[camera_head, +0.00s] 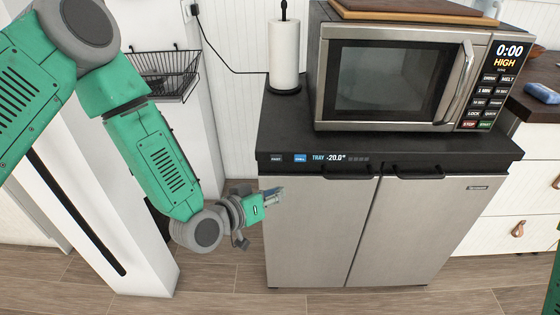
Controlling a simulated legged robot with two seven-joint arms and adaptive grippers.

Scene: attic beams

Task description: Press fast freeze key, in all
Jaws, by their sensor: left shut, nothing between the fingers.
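The freezer (420,225) is a low unit with two steel doors and a dark top. A control strip runs along its upper front edge. At its left end is a dark key (277,158), which seems to read "FAST", and beside it a blue-lit key (300,158). A display (330,157) reads "TRAY -20.0°". My left gripper (276,192) is shut and empty, in front of the left door's upper left corner, below the dark key. Whether it touches the door cannot be told. My right gripper is not in view.
A microwave (400,80) showing "0:00 HIGH" and a paper towel roll (284,55) stand on the freezer top. Door handles (345,170) stick out below the strip. A wire basket (165,75) hangs at the left. A drawer cabinet (515,200) stands at the right.

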